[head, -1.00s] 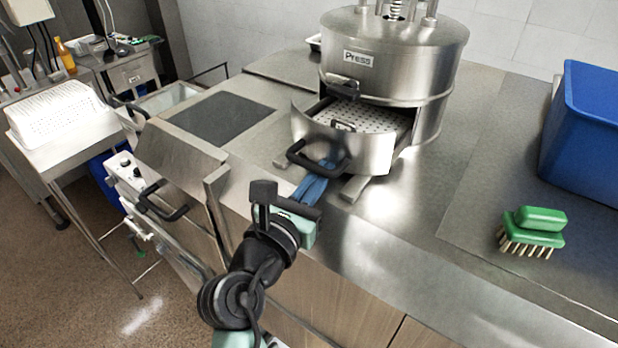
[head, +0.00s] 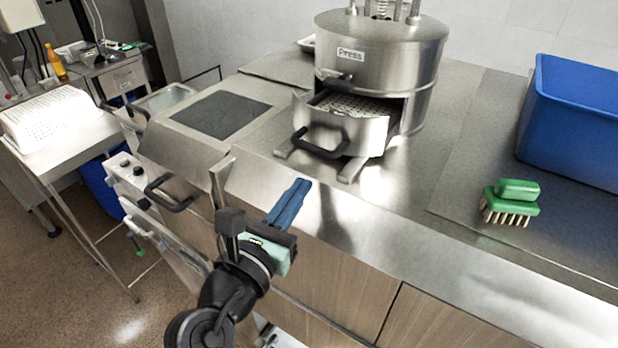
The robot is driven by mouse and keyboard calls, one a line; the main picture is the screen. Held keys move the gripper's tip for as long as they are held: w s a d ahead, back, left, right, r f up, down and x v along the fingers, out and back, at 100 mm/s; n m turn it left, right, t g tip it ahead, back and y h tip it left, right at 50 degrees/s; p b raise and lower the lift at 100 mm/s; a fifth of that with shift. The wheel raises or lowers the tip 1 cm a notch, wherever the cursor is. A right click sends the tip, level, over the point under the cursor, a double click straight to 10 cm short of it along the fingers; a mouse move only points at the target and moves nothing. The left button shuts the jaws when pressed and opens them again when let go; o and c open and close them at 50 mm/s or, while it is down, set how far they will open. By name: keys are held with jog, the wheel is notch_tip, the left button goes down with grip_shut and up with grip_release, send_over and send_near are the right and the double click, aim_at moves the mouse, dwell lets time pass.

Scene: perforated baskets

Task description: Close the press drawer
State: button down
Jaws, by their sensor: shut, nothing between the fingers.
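The press (head: 382,62) is a round steel drum with a "Press" label, standing on the steel counter. Its drawer (head: 364,138) is pulled partly out toward the front, with a black handle (head: 318,147) on its curved front. A perforated plate (head: 352,104) shows inside the drawer. A second black handle is on the drum above the drawer. My gripper (head: 297,186), with blue fingers, is shut and empty. It is at the counter's front edge, below and in front of the drawer handle, apart from it.
A green brush (head: 511,205) and a blue bin (head: 572,120) are on the counter at the right. A dark flat plate (head: 220,114) is set in the counter at the left. A white perforated basket (head: 50,115) stands on a side table at far left.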

jog(key=shift+s+a+f+b, duration=0.4)
jog(key=shift+s+f, duration=0.15)
jog(key=shift+s, duration=0.1)
jog(key=c, duration=1.5)
grip_release()
jog(key=shift+r+v, duration=0.25)
jog(key=shift+v, duration=0.8)
jog(key=shift+o, duration=1.3)
jog(key=shift+s+a+r+b, duration=0.15)
jog(key=shift+s+b, duration=0.15)
jog(key=shift+b, duration=0.05)
jog(key=shift+o, duration=0.6)
jog(key=shift+w+a+r+m+b, duration=0.1)
jog(key=shift+r+m+b, duration=0.1)
jog(key=shift+m, duration=0.35)
jog(key=shift+w+r+m+b, duration=0.1)
jog(key=shift+m+b, duration=0.1)
jog(key=shift+m, duration=0.35)
jog(key=m+g+b, duration=0.1)
jog(key=m+g, duration=0.2)
jog(key=m, duration=1.4)
send_near(303, 147)
jog(key=shift+h, duration=0.3)
jog(key=x, duration=0.9)
jog(key=shift+w, duration=0.1)
jog(key=shift+x, duration=0.8)
jog(key=shift+a+f, duration=0.1)
jog(key=shift+f, duration=0.05)
jog(key=shift+c, duration=0.2)
